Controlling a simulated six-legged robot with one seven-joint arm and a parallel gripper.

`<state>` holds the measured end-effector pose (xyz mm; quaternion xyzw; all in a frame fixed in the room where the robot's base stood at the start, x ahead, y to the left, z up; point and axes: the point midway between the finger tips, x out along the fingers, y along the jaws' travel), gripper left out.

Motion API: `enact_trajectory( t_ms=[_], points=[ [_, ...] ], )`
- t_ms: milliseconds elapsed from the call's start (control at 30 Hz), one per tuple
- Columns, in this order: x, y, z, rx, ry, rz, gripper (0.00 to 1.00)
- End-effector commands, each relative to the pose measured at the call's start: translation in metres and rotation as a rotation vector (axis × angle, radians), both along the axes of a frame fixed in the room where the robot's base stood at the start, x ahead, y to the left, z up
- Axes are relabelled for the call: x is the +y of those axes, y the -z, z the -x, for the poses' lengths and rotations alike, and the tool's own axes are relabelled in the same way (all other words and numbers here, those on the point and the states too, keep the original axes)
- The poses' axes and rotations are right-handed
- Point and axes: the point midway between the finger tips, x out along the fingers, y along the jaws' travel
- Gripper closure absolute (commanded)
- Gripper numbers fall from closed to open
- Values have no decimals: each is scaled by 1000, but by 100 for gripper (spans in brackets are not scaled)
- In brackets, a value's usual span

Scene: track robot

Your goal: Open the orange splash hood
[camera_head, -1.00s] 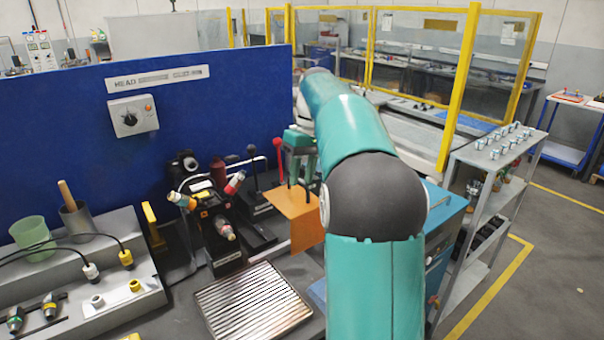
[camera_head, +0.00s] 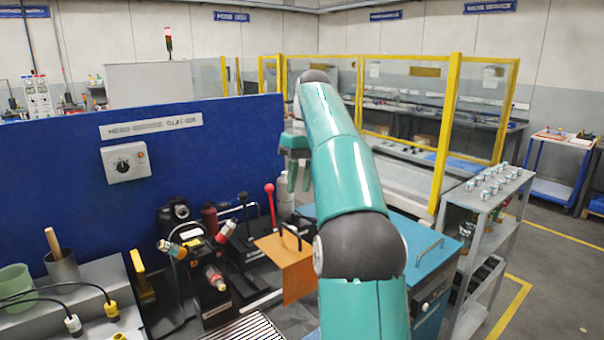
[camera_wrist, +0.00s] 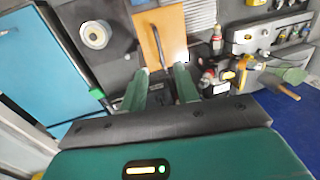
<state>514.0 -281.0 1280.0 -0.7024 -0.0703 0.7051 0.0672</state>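The orange splash hood (camera_head: 290,267) stands on the bench just left of my arm, with its flat top and front face showing. A dark arched handle (camera_head: 291,236) rises from its top. My gripper (camera_head: 299,185) hangs above the hood with its fingers pointing down, apart from the handle. In the wrist view the orange hood (camera_wrist: 167,32) lies beyond the open fingers (camera_wrist: 162,72), and its handle (camera_wrist: 158,46) lines up with the gap between them. Nothing is held. Part of the hood's right side is hidden by my arm.
A red-knobbed lever (camera_head: 270,203) and a white bottle (camera_head: 285,193) stand behind the hood. A black fixture with coloured caps (camera_head: 208,262) is to its left. A blue cabinet (camera_head: 420,247) and grey shelf (camera_head: 485,205) are to the right. A blue panel (camera_head: 225,150) stands behind.

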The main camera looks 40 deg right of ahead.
Motion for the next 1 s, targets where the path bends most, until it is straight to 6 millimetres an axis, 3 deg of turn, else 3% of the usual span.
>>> enact_trajectory(
  t_ms=[400,1000],
  points=[
    [-5,-17,2,-9,6,1,69],
    [-4,-18,2,-8,5,2,69]
  ],
)
